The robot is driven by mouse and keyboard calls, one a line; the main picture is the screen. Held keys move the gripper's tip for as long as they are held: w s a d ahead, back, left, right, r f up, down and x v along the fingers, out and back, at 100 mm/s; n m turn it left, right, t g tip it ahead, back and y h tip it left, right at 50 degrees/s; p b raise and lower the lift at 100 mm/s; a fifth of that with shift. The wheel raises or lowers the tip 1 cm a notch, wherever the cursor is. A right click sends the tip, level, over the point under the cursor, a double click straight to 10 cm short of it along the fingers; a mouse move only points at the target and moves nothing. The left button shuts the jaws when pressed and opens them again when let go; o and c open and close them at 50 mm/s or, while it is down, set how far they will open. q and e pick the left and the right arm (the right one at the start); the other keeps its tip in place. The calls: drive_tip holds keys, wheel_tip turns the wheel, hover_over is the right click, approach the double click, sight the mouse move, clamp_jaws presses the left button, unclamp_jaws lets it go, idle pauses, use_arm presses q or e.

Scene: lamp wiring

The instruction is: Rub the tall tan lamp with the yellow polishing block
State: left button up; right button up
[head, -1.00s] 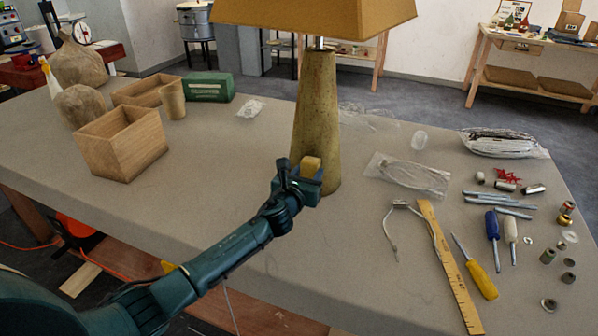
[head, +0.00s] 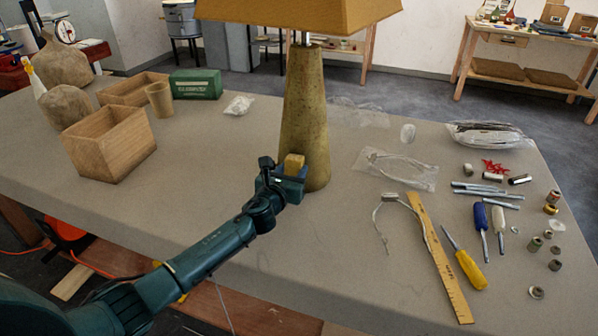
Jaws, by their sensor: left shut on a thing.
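The tall tan lamp (head: 305,120) stands upright on the grey table, with a tapered base and a tan shade (head: 300,14) cut off by the top edge of the head view. My left gripper (head: 284,174) is at the lower front left of the lamp base. It is shut on the yellow polishing block (head: 293,163), whose top shows above the fingers. The block overlaps the lamp base in the picture; I cannot tell for sure whether they touch. My right gripper is not in view.
An open wooden box (head: 110,145), a wooden cup (head: 160,99) and a green box (head: 195,84) stand at left. A ruler (head: 440,258), a yellow screwdriver (head: 466,262), bagged wire (head: 397,168) and several small parts lie at right. The front middle of the table is clear.

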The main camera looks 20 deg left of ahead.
use_arm(q)
drive_tip(key=shift+w+a+r+p, duration=0.1)
drive_tip(key=shift+a+p, duration=0.25)
drive_tip(key=shift+a, duration=0.55)
drive_tip(key=shift+d+r, duration=0.1)
drive_tip(key=shift+d, duration=1.1)
drive_tip(key=d, duration=0.3)
drive_tip(key=shift+a, duration=0.1)
drive_tip(key=shift+f, duration=0.2)
